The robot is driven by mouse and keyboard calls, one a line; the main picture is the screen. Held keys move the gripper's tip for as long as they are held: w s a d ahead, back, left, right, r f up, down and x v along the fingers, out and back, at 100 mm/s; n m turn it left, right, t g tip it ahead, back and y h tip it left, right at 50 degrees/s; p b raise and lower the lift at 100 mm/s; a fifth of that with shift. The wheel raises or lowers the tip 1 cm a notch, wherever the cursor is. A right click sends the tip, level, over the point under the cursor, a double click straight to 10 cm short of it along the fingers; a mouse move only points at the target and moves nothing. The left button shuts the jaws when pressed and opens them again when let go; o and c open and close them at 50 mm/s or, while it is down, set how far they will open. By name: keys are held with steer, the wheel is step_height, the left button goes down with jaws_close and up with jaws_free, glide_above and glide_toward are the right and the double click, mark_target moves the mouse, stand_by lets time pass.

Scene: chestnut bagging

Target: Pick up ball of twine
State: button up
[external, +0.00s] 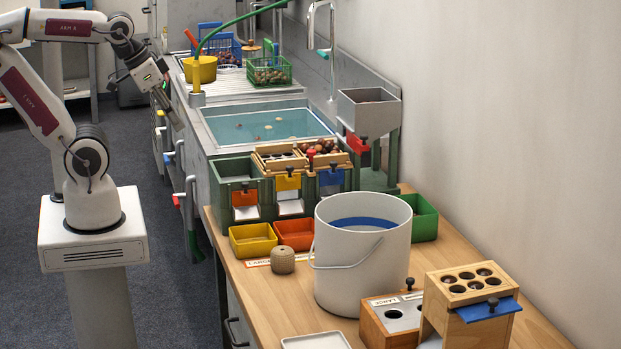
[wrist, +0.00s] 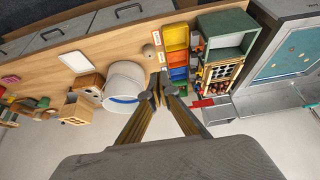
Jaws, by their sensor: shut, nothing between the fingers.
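The ball of twine (external: 282,260) is a small beige cylinder standing on the wooden bench. It is left of the white bucket (external: 362,262) and in front of the orange tray (external: 294,234). In the wrist view the ball of twine (wrist: 149,50) is a small round shape beyond the fingertips. My gripper (external: 176,122) is at the upper left in the external view, raised beside the sink counter and well away from the twine. In the wrist view my gripper (wrist: 158,90) has its fingertips together with nothing between them.
A yellow tray (external: 253,240) is behind the twine to the left. Green-framed sorting bins (external: 238,170) stand behind the trays. A wooden block with holes (external: 470,282) and a flat white tray (external: 316,341) are nearer the front. Some bare bench lies in front of the twine.

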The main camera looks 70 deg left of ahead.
steer(key=o, duration=1.6)
steer(key=shift+c, duration=0.2)
